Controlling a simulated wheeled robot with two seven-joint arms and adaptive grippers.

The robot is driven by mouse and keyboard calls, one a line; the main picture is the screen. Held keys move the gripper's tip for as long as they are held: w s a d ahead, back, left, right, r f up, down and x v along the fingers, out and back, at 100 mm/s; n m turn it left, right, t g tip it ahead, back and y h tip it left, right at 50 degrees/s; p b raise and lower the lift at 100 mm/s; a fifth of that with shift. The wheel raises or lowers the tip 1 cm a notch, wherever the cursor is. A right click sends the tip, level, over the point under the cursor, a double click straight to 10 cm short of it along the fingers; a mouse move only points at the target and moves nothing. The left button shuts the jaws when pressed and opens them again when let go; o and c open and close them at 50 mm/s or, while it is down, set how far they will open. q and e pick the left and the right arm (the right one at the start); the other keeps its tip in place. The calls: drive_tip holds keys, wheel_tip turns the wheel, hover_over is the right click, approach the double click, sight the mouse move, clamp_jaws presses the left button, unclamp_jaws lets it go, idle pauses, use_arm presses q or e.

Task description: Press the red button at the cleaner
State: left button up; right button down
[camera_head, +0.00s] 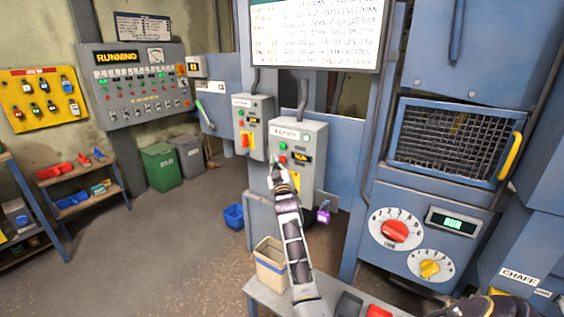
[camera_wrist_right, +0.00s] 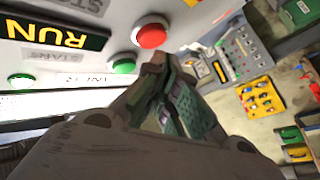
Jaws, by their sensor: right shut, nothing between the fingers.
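The cleaner's grey control box (camera_head: 312,134) is on a post in the middle of the head view, with a lit yellow display and green lamps. Its red button (camera_head: 283,160) is on the left of its face, just above my right fingertips. In the right wrist view, where the box appears upside down, the red button (camera_wrist_right: 151,35) is near the fingertips, with a green button (camera_wrist_right: 123,66) beside it and a display reading RUN (camera_wrist_right: 52,32). My right gripper (camera_head: 277,169) is shut and empty; it also shows in the wrist view (camera_wrist_right: 165,68). Contact with the button cannot be told. My left gripper is not in view.
A second grey control box (camera_head: 251,125) with a red switch stands close on the left. A purple padlock (camera_head: 323,215) hangs below the cleaner box. A cardboard bin (camera_head: 270,266) stands beside my right arm. A blue machine with dials (camera_head: 410,225) fills the right.

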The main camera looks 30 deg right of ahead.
drive_tip(key=shift+w+d, duration=0.35)
drive_tip(key=shift+d, duration=0.5)
idle(1.4)
drive_tip(key=shift+a, duration=0.1)
idle(0.3)
drive_tip(key=shift+s+a, duration=0.35)
drive_tip(key=shift+a, duration=0.35)
drive_tip(key=shift+a, duration=0.1)
drive_tip(key=shift+s+a+p, duration=0.15)
drive_tip(key=shift+s+a, duration=0.2)
drive_tip(key=shift+a, duration=0.4)
drive_tip(key=shift+s+a+p, duration=0.2)
drive_tip(key=shift+s+a, duration=0.1)
drive_tip(key=shift+a, duration=0.45)
drive_tip(key=shift+s+a+p, duration=0.15)
drive_tip(key=shift+s+a, duration=0.2)
drive_tip(key=shift+a, duration=0.4)
